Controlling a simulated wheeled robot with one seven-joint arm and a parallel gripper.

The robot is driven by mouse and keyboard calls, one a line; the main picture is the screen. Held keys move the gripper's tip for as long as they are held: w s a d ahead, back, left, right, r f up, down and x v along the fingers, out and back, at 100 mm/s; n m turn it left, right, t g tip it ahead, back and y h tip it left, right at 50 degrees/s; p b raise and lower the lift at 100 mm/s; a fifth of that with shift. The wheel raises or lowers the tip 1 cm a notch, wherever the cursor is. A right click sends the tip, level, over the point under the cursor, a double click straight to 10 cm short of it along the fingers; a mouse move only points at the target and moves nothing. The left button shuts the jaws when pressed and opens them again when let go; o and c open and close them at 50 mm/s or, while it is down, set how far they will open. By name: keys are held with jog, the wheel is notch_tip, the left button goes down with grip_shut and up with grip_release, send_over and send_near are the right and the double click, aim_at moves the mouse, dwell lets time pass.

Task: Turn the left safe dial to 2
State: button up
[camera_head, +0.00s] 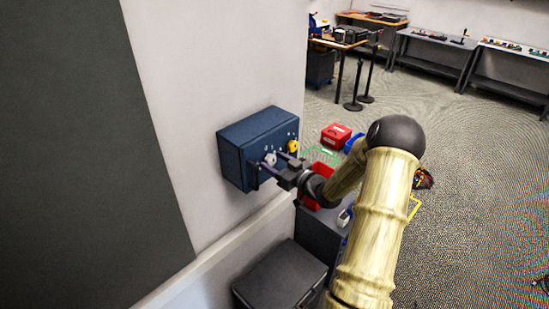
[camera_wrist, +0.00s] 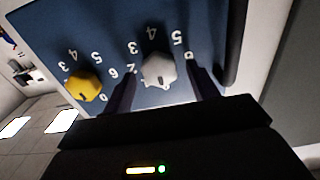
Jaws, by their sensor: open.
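The blue safe (camera_head: 236,148) is fixed to the wall, with two dials on its face. The left dial, pale grey (camera_head: 269,159), also shows in the wrist view (camera_wrist: 158,70), where the picture is turned over. Printed numbers ring it; its 2 is beside the finger at picture left. A small dark mark shows low on this dial, but I cannot tell its setting surely. My gripper (camera_head: 273,162) is open, with one finger on each side of the grey dial; whether they touch it is unclear. The yellow right dial (camera_head: 292,146) is outside the fingers, also in the wrist view (camera_wrist: 83,85).
A dark box (camera_head: 280,276) stands below the safe by the wall. A red box (camera_head: 336,134) lies on the floor behind my arm. Workbenches (camera_head: 435,52) stand at the back. Open carpet lies at the right.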

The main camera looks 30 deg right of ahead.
jog(key=shift+w+a, duration=0.15)
jog(key=shift+w, duration=0.15)
jog(key=c, duration=1)
